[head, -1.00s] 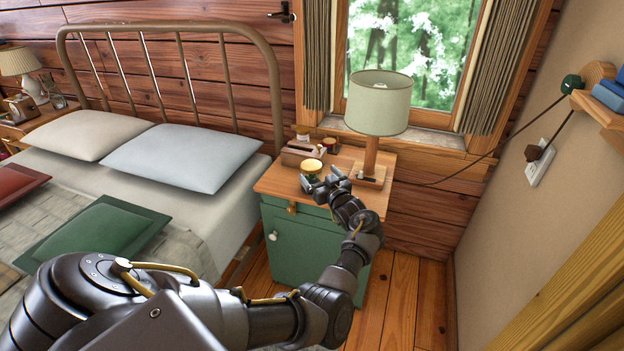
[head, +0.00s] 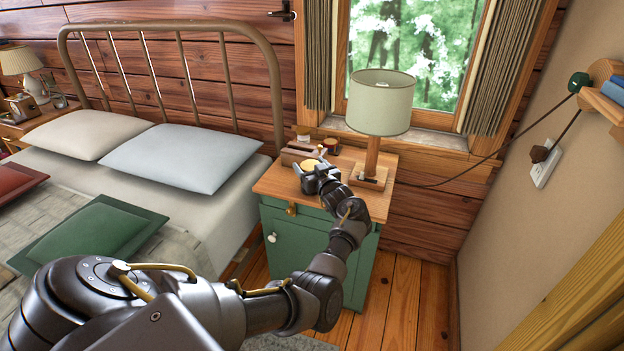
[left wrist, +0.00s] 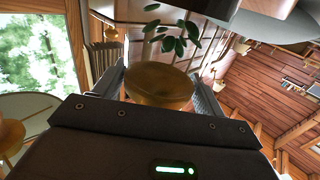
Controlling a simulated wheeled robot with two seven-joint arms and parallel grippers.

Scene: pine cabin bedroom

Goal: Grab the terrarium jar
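The terrarium jar (head: 309,163) stands on the nightstand and shows a round yellow-gold lid, with its body mostly hidden by my left gripper. In the left wrist view the gold lid (left wrist: 160,84) fills the space between the two fingers, with green leaves beyond it. My left gripper (head: 311,168) is at the jar with one finger on each side, looking open. The fingers lie very near the jar's sides; firm contact is not clear. My right gripper is not in view.
The green nightstand (head: 275,184) has a wooden top. A table lamp (head: 380,103) stands right of the jar. A wooden box (head: 299,153) and small jars (head: 330,147) are behind it. The bed (head: 225,205) is at left.

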